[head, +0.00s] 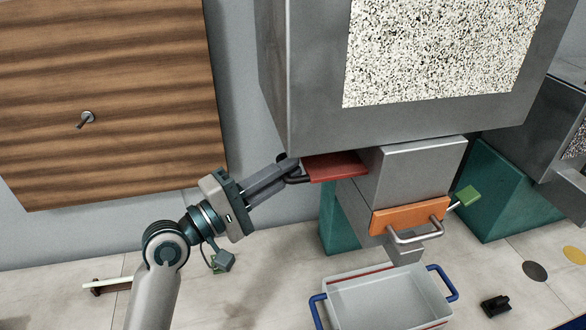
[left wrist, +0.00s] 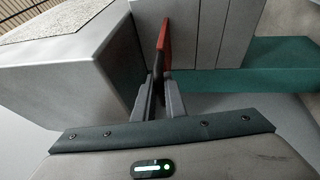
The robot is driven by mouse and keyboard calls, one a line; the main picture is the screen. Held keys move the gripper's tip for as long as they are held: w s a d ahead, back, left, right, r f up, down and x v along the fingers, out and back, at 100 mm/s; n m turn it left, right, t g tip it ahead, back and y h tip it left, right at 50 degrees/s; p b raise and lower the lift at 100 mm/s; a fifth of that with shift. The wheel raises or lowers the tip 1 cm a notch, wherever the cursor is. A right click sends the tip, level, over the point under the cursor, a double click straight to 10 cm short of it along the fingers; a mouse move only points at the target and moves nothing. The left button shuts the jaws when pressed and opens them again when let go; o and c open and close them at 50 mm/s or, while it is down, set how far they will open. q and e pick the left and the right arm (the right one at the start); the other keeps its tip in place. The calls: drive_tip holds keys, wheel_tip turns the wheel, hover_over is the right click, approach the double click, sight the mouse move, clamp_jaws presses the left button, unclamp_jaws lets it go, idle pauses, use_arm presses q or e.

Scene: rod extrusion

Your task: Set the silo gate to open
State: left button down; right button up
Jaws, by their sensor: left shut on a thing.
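The silo (head: 335,125) is a large grey box with a speckled window, high in the head view. Its gate is a red plate (head: 336,167) sticking out to the left under the silo, with a dark handle at its left end. My left gripper (head: 292,170) is shut on that handle. My right gripper is in neither view.
A grey block with an orange front (head: 408,214) and metal handle stands under the silo. A grey bin (head: 385,305) with blue handles sits below. A wooden panel (head: 130,140) hangs at left.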

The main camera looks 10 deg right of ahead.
use_arm(q)
drive_tip(key=shift+f, duration=0.1)
drive_tip(key=c, duration=2)
unclamp_jaws()
drive_tip(key=shift+o, duration=0.9)
drive_tip(key=shift+a, duration=0.3)
drive_tip(key=shift+d, duration=0.15)
drive_tip(key=b+v, duration=0.6)
drive_tip(key=v, duration=1.1)
drive_tip(key=shift+a+b, duration=0.3)
drive_tip(key=shift+a, duration=0.05)
drive_tip(key=shift+s, duration=0.1)
